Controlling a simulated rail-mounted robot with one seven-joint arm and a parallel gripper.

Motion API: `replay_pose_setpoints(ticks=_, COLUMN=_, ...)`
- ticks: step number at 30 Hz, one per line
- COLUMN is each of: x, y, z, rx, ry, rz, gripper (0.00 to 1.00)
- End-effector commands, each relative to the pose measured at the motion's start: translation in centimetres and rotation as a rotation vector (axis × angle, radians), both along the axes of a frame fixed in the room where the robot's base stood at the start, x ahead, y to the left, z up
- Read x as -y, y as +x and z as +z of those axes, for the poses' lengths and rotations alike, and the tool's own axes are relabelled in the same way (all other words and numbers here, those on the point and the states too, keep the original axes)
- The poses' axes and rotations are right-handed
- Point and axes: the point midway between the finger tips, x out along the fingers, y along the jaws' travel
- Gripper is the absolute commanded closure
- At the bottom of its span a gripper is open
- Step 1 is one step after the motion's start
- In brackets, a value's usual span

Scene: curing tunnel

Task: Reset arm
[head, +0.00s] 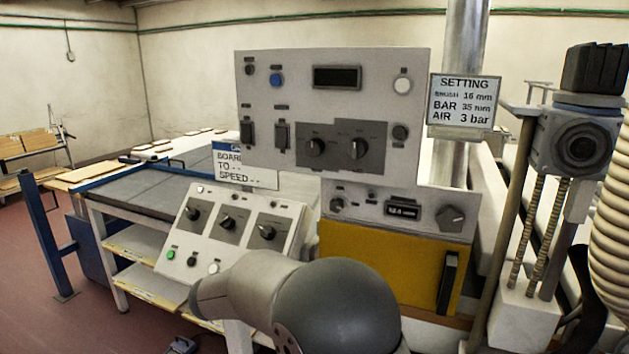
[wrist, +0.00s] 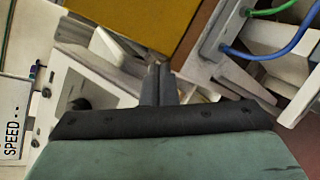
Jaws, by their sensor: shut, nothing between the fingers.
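My gripper (wrist: 160,80) shows in the wrist view with its two dark fingers together and nothing between them. It hangs in front of the machine's panels, apart from them as far as I can tell. In the head view my grey arm crosses the bottom middle, and the gripper itself cannot be made out there. The sloped control console (head: 235,230) with knobs and buttons stands behind the arm. The yellow door (head: 385,265) with a black handle is to its right, and its yellow surface also shows at the top of the wrist view (wrist: 145,20).
The upright panel (head: 300,110) with switches and knobs stands at the back centre. A setting sign (head: 464,102) hangs beside it. A conveyor table (head: 130,196) is on the left. Blue and green hoses (wrist: 275,45) show in the wrist view. Floor (head: 35,290) is clear at far left.

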Motion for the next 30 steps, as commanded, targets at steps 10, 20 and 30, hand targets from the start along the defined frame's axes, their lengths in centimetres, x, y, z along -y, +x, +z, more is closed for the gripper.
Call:
replay_pose_setpoints(ticks=10, x=19.1, y=-17.2, z=-2.4, rx=-0.177, ry=0.637, rz=-0.686, gripper=1.00)
replay_pose_setpoints(ticks=20, x=20.2, y=-32.0, z=-5.9, rx=-0.116, ry=1.261, rz=-1.247, gripper=1.00)
replay_pose_setpoints(ticks=30, x=19.6, y=-33.2, z=-6.3, rx=-0.097, ry=1.344, rz=-1.316, gripper=1.00)
